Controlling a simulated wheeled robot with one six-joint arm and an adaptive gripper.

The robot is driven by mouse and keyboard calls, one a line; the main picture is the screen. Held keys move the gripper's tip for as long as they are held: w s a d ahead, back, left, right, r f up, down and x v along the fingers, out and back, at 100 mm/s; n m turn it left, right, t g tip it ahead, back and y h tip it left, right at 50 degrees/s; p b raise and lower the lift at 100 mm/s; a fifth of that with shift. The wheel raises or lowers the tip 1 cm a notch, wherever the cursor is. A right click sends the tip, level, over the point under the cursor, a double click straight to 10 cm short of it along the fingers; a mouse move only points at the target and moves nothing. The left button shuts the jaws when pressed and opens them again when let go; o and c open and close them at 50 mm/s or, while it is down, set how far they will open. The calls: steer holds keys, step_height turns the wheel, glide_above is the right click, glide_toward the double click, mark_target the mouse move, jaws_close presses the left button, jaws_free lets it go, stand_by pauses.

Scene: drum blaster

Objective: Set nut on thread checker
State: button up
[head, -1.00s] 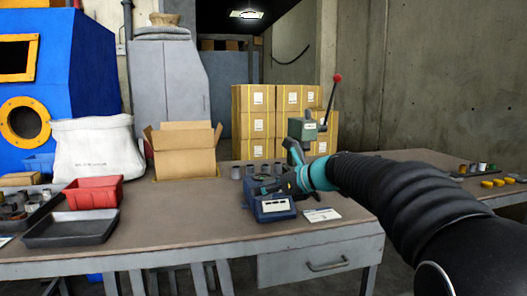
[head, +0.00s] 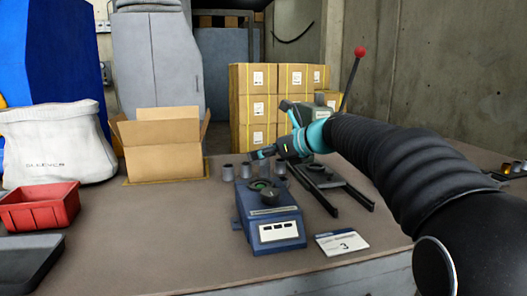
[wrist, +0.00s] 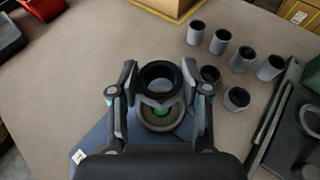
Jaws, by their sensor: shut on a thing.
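The nut (wrist: 160,76) is a dark ring with a grey side, held between the two fingertips of my gripper (wrist: 160,88) in the wrist view. In the head view my gripper (head: 258,154) reaches in from the right, above the table and higher than the checker; the nut is too small to make out there. The thread checker is a blue box (head: 276,230) with a white label panel, a dark knob and a round seat with green in it. In the wrist view the seat (wrist: 159,118) shows just below the nut, apart from it, partly hidden by the gripper.
Several grey cylinders (head: 227,173) stand behind the checker. A lever press (head: 322,183) with dark rails stands to its right. A card (head: 343,243) lies in front. A cardboard box (head: 163,160) and a red bin (head: 38,206) are at left. The table between is clear.

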mark_target(263, 187)
steer(key=shift+f+b, duration=2.65)
steer(key=shift+s+p, duration=0.1)
steer(key=shift+p, duration=0.55)
steer(key=shift+f+b, duration=0.35)
steer(key=shift+f, duration=0.25)
steer(key=o, duration=1)
steer(key=shift+o, duration=0.2)
steer(key=p+v, duration=0.3)
steer(key=v, duration=0.8)
